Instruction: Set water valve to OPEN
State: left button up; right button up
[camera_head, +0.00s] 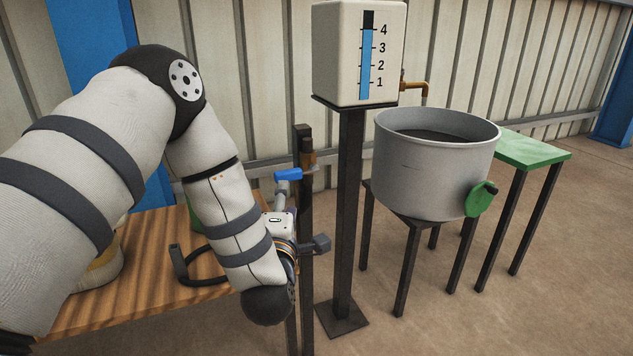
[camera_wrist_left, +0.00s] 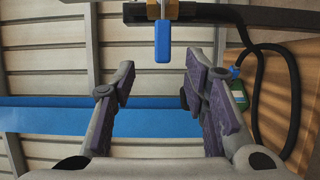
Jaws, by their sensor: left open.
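The water valve's blue lever handle (camera_head: 288,174) sits on a brass fitting on a dark post and points left in the head view. In the left wrist view the blue handle (camera_wrist_left: 163,42) hangs at the top centre, its free end toward the gap between my fingers. My left gripper (camera_head: 284,205) is just below and in front of the handle in the head view, mostly hidden by my own wrist. In the wrist view my left gripper (camera_wrist_left: 160,85) is open and empty, its fingers apart on both sides. It does not appear to touch the handle. My right gripper is not in view.
A white water tank (camera_head: 345,60) with a level gauge stands on a dark post. A grey pot (camera_head: 395,160) with a green part is on a stand to the right, beside a green-topped table (camera_head: 535,150). A wooden table (camera_head: 150,290) and black hose (camera_head: 178,262) lie left.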

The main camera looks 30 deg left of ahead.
aim_at(286, 179)
pick_arm(q)
jog(key=x, duration=0.3)
jog(key=b+x, duration=0.1)
jog(key=x, duration=0.7)
jog(key=shift+a+f, duration=0.25)
jog(key=shift+f, duration=0.1)
jog(key=shift+w+a+r, duration=0.1)
jog(key=shift+w+a, duration=0.15)
jog(key=shift+w, duration=0.15)
grip_shut()
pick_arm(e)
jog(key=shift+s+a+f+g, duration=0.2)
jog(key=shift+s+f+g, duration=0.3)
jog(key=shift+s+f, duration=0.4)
